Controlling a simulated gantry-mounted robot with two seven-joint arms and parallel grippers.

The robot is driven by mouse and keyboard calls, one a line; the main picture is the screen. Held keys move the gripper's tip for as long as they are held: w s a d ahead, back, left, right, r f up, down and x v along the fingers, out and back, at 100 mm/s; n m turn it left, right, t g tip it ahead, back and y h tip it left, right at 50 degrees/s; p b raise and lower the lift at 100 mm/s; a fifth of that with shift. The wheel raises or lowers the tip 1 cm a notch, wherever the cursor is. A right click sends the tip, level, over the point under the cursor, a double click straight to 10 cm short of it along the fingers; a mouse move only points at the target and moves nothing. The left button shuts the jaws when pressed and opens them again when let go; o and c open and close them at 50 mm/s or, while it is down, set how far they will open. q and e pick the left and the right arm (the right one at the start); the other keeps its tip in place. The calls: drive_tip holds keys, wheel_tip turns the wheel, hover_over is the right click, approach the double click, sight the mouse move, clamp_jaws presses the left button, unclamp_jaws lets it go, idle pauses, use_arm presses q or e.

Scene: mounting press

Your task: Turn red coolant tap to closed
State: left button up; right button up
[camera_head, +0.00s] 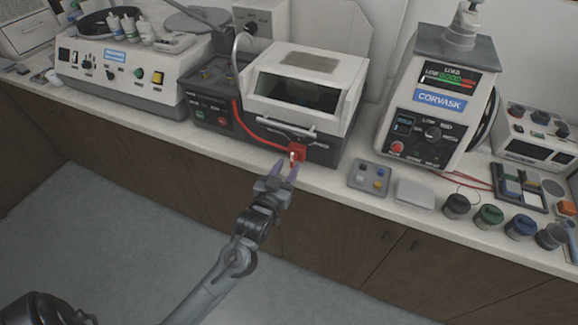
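The red coolant tap (299,152) sits at the front lower right of the white-lidded cutting machine (305,85), near the counter's front edge. A red hose (250,131) runs to it along the machine's front. A small pale part shows on the tap's front; its exact turn is too small to tell. My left gripper (285,169) is just in front of and below the tap, pointing at it. Its two purplish fingers are apart with nothing between them. Whether a fingertip touches the tap cannot be told. My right gripper is not in view.
Right of the tap, a grey tray (370,178) with small knobs and a pale block (415,194) lie near the counter edge. The Corvask press (435,100) stands behind them. Several coloured jars (488,215) stand at right.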

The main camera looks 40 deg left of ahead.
sight(293, 159)
use_arm(q)
drive_tip(key=shift+x, duration=1.1)
drive_tip(key=shift+c, duration=0.2)
clamp_jaws()
